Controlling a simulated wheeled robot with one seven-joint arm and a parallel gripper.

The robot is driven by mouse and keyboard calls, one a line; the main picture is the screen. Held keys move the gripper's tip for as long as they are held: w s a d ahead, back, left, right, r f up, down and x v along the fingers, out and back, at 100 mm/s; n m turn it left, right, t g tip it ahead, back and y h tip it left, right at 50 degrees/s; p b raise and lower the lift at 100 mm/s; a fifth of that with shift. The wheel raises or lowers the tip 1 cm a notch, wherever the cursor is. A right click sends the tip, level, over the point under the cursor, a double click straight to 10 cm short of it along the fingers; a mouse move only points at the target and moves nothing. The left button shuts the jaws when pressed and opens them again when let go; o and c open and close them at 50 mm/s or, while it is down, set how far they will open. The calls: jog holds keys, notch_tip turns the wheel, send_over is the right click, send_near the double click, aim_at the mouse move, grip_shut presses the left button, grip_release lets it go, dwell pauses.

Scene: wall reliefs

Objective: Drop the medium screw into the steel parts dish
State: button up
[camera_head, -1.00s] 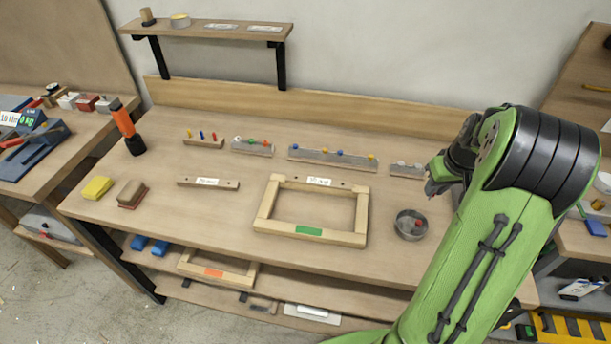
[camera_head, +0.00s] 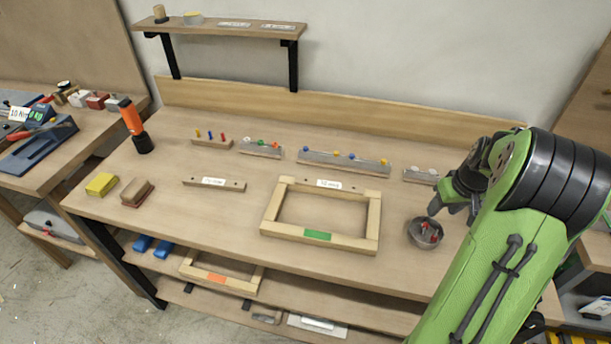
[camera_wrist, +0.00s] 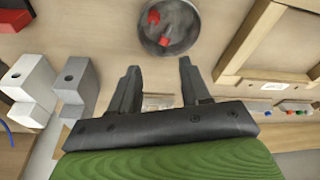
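The steel parts dish (camera_head: 410,236) is a small round grey bowl on the bench, right of the wooden frame. In the wrist view the dish (camera_wrist: 146,38) holds two red-headed pieces, which look like screws (camera_wrist: 164,41) (camera_wrist: 153,16). I cannot tell which one is the medium screw. My gripper (camera_wrist: 160,65) is open, its two fingers apart with nothing held between them. In the head view my gripper (camera_head: 440,211) is just above and beside the dish, and the arm partly hides it.
A wooden frame with a green label (camera_head: 317,235) lies left of the dish. Racks with coloured pegs (camera_head: 343,162) stand along the back. A flashlight-like orange tool (camera_head: 132,120), a yellow sponge (camera_head: 101,184) and a brown block (camera_head: 136,192) are at the left.

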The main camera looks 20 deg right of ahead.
jog(key=p+v, duration=0.3)
jog(key=v, duration=1.2)
jog(key=shift+r+p, duration=0.4)
jog(key=shift+s+a, duration=0.1)
jog(key=shift+a, duration=0.05)
jog(key=s+a+r+n+t, duration=0.1)
jog(key=a+r, duration=0.1)
jog(key=a, duration=0.7)
jog(key=s+a+r, duration=0.1)
jog(key=a+r, duration=0.2)
jog(key=a, duration=0.6)
jog(key=s+a+f+n+t, duration=0.1)
jog(key=s+a+f, duration=0.2)
jog(key=s+a, duration=0.7)
jog(key=shift+s+a+t, duration=0.35)
jog(key=shift+s+t, duration=0.05)
